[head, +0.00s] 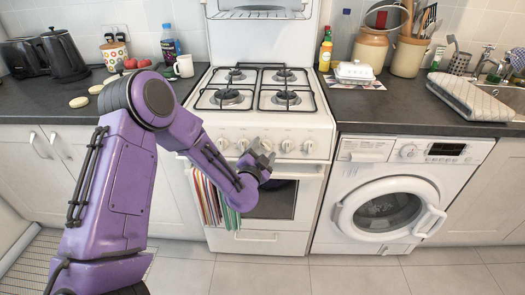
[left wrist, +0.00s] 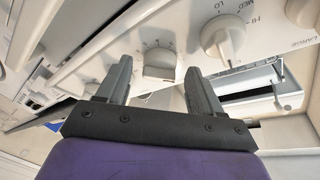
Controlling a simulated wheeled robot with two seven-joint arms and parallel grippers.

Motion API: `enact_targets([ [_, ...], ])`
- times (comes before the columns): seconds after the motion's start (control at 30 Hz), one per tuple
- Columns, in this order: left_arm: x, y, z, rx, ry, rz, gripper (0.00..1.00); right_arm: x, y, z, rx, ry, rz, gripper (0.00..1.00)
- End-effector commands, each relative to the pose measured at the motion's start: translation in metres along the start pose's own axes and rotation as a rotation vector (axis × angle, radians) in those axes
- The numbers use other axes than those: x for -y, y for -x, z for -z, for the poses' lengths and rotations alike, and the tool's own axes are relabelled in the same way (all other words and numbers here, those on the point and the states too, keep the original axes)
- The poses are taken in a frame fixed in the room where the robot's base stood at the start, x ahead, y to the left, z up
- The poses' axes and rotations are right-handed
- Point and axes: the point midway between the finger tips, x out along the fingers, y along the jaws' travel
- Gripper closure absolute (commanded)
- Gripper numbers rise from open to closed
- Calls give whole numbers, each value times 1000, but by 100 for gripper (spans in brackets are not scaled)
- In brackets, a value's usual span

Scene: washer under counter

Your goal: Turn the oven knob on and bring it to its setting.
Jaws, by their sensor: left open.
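The white cooker (head: 266,120) stands in the middle of the head view, with a row of several knobs (head: 287,146) along its front panel. My left gripper (head: 263,157) is in front of the panel, hiding part of the row. In the left wrist view one white knob (left wrist: 160,64) shows between the two open grey fingers (left wrist: 157,77); I cannot tell if they touch it. A larger knob (left wrist: 222,38), marked LO, MED and HI, is to its right. No label reading "oven" is legible. My right gripper is not in view.
Striped towels (head: 212,200) hang on the oven door's handle, below and left of the gripper. A washing machine (head: 388,200) is to the right under the counter. Kettle, jars and bottles stand on the counters. The tiled floor (head: 300,275) in front is clear.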

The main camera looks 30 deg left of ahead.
Motion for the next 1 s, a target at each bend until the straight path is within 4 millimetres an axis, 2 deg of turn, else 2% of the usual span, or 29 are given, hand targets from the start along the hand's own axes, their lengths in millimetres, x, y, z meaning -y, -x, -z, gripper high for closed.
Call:
enact_targets([
  [0.17,0,0,0,1,0,0,34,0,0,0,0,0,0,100],
  [0.2,0,0,0,1,0,0,40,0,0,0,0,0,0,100],
  [0.27,0,0,0,1,0,0,60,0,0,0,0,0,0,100],
  [0.3,0,0,0,1,0,0,73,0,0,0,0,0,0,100],
  [0.37,0,0,0,1,0,0,90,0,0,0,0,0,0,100],
  [0.73,-2,0,-1,-1,44,17,90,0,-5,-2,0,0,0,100],
  [1.0,-5,0,-2,-2,209,80,90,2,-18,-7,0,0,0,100],
])
